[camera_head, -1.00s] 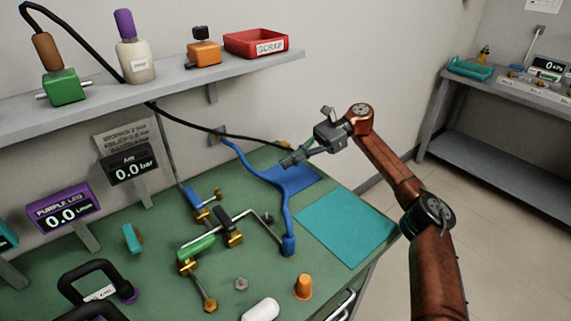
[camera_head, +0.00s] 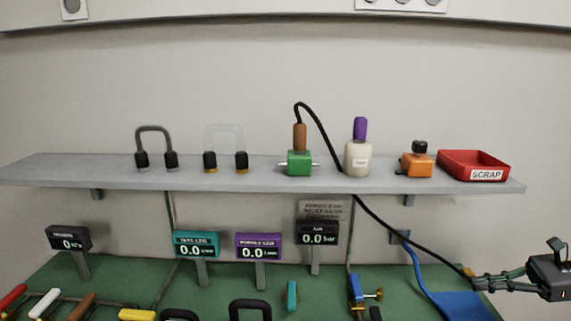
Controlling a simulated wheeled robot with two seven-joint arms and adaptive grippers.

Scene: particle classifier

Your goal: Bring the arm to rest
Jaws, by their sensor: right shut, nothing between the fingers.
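My right gripper (camera_head: 492,281) is at the lower right edge of the head view, with its arm mostly out of the picture. Its fingers are together, pointing left, with nothing between them. It appears over the right part of the green bench (camera_head: 340,285), near the blue mat (camera_head: 462,305). My left gripper is not in view.
A grey shelf (camera_head: 250,180) above the bench holds an orange device (camera_head: 416,161), a red scrap tray (camera_head: 450,161), a cream bottle (camera_head: 357,158) and a green block (camera_head: 299,163). Display stands (camera_head: 196,245) line the bench's back. A blue hose (camera_head: 415,270) runs beside the gripper.

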